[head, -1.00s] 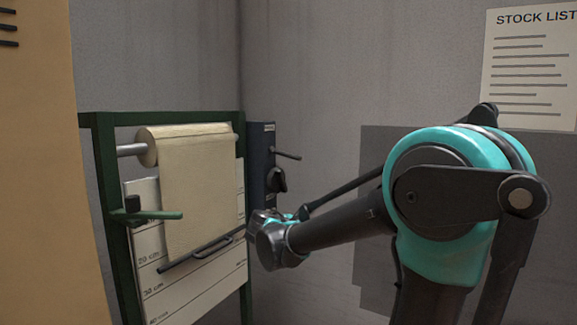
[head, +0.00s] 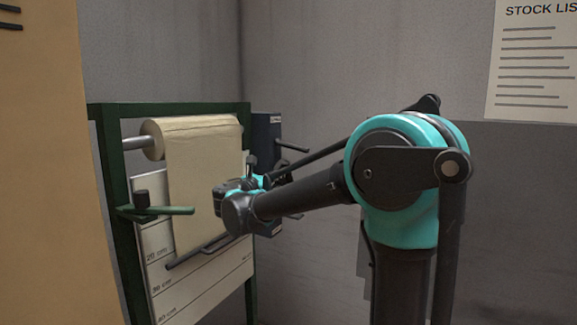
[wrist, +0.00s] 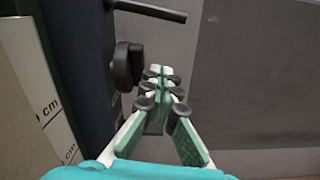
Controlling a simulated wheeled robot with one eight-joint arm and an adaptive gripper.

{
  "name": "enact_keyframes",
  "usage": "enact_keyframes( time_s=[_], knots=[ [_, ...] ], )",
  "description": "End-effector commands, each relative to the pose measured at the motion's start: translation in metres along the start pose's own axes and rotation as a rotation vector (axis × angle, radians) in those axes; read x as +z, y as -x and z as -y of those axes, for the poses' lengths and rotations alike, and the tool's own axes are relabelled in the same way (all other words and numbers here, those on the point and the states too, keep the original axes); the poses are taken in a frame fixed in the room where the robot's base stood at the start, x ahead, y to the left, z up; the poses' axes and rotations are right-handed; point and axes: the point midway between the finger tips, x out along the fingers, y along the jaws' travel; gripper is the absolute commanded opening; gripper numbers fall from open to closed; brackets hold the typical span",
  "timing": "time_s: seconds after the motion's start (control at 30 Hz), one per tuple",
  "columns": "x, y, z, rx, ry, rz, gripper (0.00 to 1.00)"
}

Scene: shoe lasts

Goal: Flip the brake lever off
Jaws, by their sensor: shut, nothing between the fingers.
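A dark box (head: 266,132) is fixed beside the right post of the green frame. A thin dark lever (head: 292,148) sticks out of it to the right. In the wrist view the lever (wrist: 150,11) crosses the top, and a dark rounded knob (wrist: 127,66) sits below it on the box's face. My gripper (wrist: 160,73) is shut and empty, its tips just right of the knob and below the lever. I cannot tell whether it touches the knob. The box's label is too small to read.
A tan panel (head: 45,180) stands at the far left.

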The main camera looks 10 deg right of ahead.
Motion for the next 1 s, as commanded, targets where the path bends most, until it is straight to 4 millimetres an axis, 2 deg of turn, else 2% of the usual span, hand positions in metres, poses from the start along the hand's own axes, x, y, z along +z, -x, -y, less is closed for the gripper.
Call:
enact_keyframes(
  time_s=[0.53,0.6,0.73,1.0],
  knots=[
    [0.000,-0.099,0.002,-0.005,-0.001,0.000,0.00],
    [0.014,-0.099,0.001,-0.001,-0.001,0.000,0.00],
    [0.029,-0.102,0.001,-0.001,-0.001,0.000,0.00],
    [0.039,-0.104,0.001,-0.001,-0.001,-0.001,0.00]
  ],
)
